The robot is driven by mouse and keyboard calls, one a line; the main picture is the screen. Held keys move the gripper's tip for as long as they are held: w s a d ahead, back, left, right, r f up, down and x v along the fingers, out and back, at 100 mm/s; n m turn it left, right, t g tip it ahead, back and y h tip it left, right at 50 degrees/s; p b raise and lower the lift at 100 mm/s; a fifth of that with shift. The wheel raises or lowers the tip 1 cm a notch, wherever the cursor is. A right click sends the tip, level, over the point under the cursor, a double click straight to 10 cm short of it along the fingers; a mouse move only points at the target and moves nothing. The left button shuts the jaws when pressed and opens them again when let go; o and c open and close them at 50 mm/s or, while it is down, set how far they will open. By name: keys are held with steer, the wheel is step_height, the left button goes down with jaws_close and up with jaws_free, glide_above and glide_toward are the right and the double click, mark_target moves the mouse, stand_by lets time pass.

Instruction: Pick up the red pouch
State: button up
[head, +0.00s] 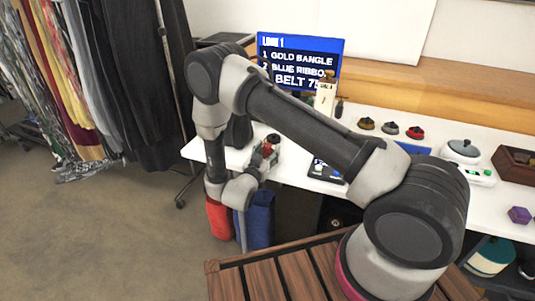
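A small red item with a dark top (415,132), which may be the red pouch, sits on the white table at the right end of a short row. My gripper (267,153) is at the left part of the table, well to the left of that row. A small red patch shows at its fingers; I cannot tell whether this is a held thing, something behind, or part of the gripper. The fingers are too small and partly hidden by my wrist to read.
Two similar items, golden (366,124) and greyish (390,128), stand beside the red one. A blue sign (300,55), a white scale (463,152), a brown box (513,165) and a purple block (519,215) are on the white table (450,198). Clothes (130,80) hang at left.

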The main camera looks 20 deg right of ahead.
steer(key=c, duration=0.5)
step_height(320, 180, up, 10)
stand_by(0.4)
